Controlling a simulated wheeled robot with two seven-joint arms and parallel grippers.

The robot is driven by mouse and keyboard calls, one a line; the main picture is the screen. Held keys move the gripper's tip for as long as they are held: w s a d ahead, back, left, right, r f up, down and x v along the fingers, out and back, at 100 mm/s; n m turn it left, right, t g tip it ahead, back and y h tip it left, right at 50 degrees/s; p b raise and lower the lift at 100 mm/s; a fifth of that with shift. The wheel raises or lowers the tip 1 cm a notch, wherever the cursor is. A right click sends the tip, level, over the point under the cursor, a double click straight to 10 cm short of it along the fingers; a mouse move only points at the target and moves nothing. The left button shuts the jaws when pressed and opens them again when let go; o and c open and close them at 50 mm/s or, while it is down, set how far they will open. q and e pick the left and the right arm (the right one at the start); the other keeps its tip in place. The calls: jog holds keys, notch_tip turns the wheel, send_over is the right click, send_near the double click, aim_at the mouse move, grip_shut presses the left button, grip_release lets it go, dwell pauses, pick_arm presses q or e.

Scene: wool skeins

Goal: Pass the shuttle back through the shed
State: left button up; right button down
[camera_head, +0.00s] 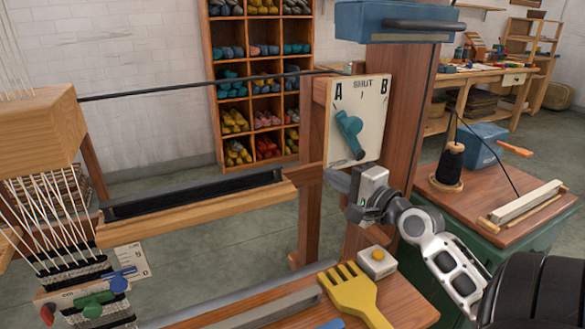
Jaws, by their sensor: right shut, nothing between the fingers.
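The loom has white warp threads (45,215) fanning down from a pale wooden block (38,128) to a dark striped weave at the left. A wooden ledge (190,222) holds a long black bar or trough; I cannot tell whether it is the shuttle. Small blue (120,279), green (95,304) and red pieces lie at the weave. A panel (372,95) marked A, SHUT and B bears a teal lever (349,130), its upper end leaning left towards A. My right gripper (364,200) is shut and empty, just below this panel. My left gripper is out of view.
A yellow fork-like comb (354,297) and a yellow button box (377,262) are on the front wooden beam, below my right gripper. A green cabinet at the right carries a black thread cone (448,166) and a blue box (482,144). Yarn shelves (208,80) stand behind.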

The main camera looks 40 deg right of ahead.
jog(key=w+a+p, duration=0.2)
jog(key=w+a, duration=0.1)
jog(key=w, duration=0.5)
jog(key=shift+w+a, duration=0.2)
jog(key=shift+f, duration=0.1)
